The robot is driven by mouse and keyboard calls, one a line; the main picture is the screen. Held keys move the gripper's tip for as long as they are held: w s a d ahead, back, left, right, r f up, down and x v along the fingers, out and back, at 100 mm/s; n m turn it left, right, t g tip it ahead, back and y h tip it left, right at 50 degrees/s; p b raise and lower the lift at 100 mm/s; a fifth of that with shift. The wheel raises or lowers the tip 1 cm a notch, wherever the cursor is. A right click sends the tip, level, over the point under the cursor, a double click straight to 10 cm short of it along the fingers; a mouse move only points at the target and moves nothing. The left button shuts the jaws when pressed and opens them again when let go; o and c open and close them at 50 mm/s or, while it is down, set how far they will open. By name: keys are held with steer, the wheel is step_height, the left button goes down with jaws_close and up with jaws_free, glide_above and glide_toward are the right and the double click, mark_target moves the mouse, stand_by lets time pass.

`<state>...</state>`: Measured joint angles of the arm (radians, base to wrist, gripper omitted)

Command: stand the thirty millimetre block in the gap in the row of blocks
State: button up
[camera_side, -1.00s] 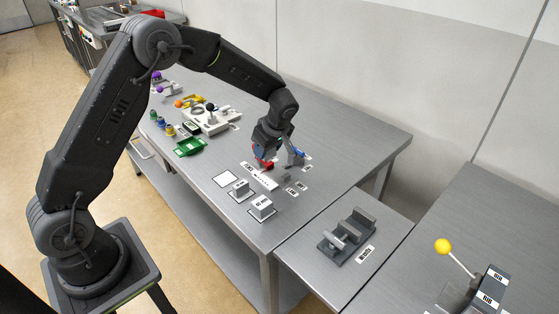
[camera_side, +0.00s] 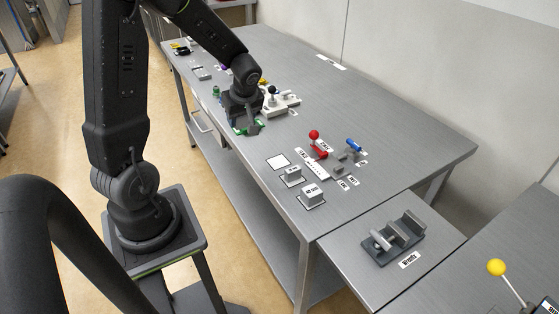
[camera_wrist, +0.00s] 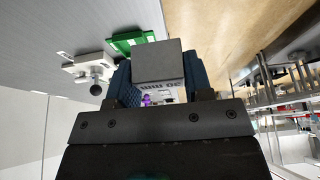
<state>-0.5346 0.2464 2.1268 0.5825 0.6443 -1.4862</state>
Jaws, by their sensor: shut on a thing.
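My gripper (camera_side: 250,127) is shut on a grey block (camera_wrist: 158,62). In the side view my gripper hangs over the far left part of the table, by the green tray (camera_side: 238,131); the block is hard to tell apart there. Nearer the front edge, a smaller labelled block (camera_side: 292,176) and a larger labelled block (camera_side: 312,196) stand on marked squares. An empty white square (camera_side: 278,162) lies in line with them, on their far left side.
A red-knobbed lever (camera_side: 315,136), a blue handle (camera_side: 354,145) and small grey parts (camera_side: 339,167) stand right of the blocks. A white box with a dark knob (camera_side: 280,101) is beside my gripper. A dark fixture (camera_side: 400,240) sits on the lower side table.

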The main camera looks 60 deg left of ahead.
steer(key=shift+s+f, duration=0.15)
steer(key=shift+s, duration=0.2)
glide_above(276, 160)
steer(key=d, duration=0.1)
step_height(276, 160, down, 7)
steer(key=shift+r, duration=0.1)
steer(key=shift+d+f, duration=0.1)
steer(key=shift+f, duration=1.95)
steer(key=shift+f, duration=0.15)
steer(key=o, duration=1)
